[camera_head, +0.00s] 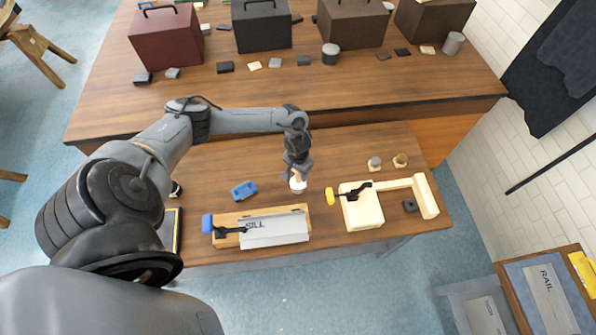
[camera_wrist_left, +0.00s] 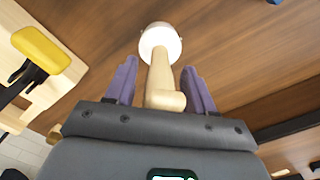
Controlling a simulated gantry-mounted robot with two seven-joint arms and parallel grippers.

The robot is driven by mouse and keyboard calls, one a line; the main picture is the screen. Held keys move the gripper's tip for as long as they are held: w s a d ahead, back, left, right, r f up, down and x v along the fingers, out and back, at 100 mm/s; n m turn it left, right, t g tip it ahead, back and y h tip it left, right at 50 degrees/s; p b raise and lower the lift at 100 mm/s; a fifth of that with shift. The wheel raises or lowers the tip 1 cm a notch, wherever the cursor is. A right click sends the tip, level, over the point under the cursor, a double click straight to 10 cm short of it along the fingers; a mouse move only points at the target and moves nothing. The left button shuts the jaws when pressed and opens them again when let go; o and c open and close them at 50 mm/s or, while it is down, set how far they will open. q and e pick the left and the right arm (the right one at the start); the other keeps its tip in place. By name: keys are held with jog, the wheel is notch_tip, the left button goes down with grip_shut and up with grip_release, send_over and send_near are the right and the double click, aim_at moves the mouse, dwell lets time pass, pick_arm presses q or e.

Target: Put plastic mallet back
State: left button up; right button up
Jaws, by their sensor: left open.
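The mallet, with a white head and a pale wooden handle, is on the near table in the head view (camera_head: 298,184). In the left wrist view the mallet (camera_wrist_left: 160,52) has its handle pointing toward my palm and its white head beyond the fingertips. My left gripper (camera_head: 298,169) is right above the mallet. In the left wrist view the purple fingers of my left gripper (camera_wrist_left: 160,88) are open, one on each side of the handle, with gaps visible. My right gripper is not in view.
A clamped wooden block with a grey SILL plate (camera_head: 272,230) lies in front. A pale wooden frame piece with a yellow-handled clamp (camera_head: 362,208) is to the right. A blue object (camera_head: 244,190) lies left of the mallet. Dark boxes (camera_head: 262,28) stand on the far table.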

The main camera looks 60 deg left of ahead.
pick_arm(q)
jog(key=shift+r, duration=0.15)
notch_tip(320, 180, up, 11)
jog(key=shift+f+p, duration=0.1)
jog(key=shift+p, duration=0.4)
jog(key=shift+d+r, duration=0.15)
jog(key=shift+r, duration=0.15)
jog(key=w+d+f+m+t+h, duration=0.15)
jog(key=d+m+t, duration=0.55)
jog(key=d, duration=2)
jog(key=s+a+r+g, duration=0.1)
jog(key=s+r, duration=0.3)
jog(key=s, duration=0.3)
jog(key=s+a+r+g+y, duration=0.1)
jog(key=s+r+g, duration=0.1)
jog(key=s+r, duration=0.2)
jog(key=s, duration=0.3)
jog(key=shift+a, duration=0.25)
jog(key=shift+w+r, duration=0.1)
